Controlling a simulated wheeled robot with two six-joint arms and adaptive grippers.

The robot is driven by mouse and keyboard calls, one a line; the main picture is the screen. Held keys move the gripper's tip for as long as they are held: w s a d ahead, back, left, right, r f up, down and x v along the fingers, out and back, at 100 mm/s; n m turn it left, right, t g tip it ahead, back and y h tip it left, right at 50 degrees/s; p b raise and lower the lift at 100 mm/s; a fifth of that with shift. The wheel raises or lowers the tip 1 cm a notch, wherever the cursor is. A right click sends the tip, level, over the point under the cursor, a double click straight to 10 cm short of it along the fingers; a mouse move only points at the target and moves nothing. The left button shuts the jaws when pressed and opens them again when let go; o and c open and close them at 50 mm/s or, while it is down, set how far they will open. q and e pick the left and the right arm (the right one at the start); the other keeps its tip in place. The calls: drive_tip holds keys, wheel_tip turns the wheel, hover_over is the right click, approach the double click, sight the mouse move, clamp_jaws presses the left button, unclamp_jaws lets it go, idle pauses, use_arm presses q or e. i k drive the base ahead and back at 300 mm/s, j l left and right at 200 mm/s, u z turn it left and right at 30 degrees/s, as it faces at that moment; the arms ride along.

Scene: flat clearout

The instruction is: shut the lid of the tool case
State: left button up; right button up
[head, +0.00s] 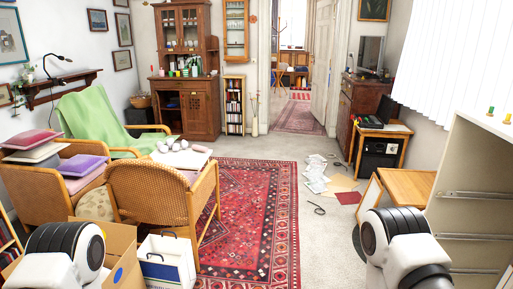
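I cannot make out a tool case for certain. A dark object with a raised flap-like panel (386,108) stands on a small wooden side table (384,131) at the right; it is too small to tell whether it is a case with its lid up. White and black links of both my arms show at the bottom left and bottom right. Neither gripper is in the picture.
A cardboard box (117,243) and a white-and-blue box (166,262) stand at the front left, near wicker chairs (155,192). A pale cabinet (475,185) stands at the right. Papers (316,172) lie on the floor. The red rug (250,215) leaves open floor towards the doorway.

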sight(386, 105)
drive_tip(key=i+z, duration=0.15)
drive_tip(key=i, duration=0.4)
drive_tip(key=i+z, duration=0.15)
drive_tip(key=i, duration=0.35)
drive_tip(key=i+j+z, duration=0.15)
drive_tip(key=i, duration=0.4)
drive_tip(key=i+j+z, duration=0.15)
drive_tip(key=i, duration=0.35)
drive_tip(key=i+j+z, duration=0.15)
drive_tip(key=i+j, duration=0.15)
drive_tip(key=i, duration=0.25)
drive_tip(key=i+j+z, duration=0.15)
drive_tip(key=i, duration=0.35)
drive_tip(key=i+l+z, duration=0.25)
drive_tip(key=i, duration=1.1)
drive_tip(key=i+l+z, duration=0.1)
drive_tip(key=i+z, duration=0.15)
drive_tip(key=i, duration=1.1)
drive_tip(key=i+j+z, duration=0.1)
drive_tip(key=z, duration=0.3)
drive_tip(key=i+j+z, duration=0.1)
drive_tip(key=z, duration=0.25)
drive_tip(key=j+z, duration=0.15)
drive_tip(key=z, duration=0.25)
drive_tip(key=i, duration=0.05)
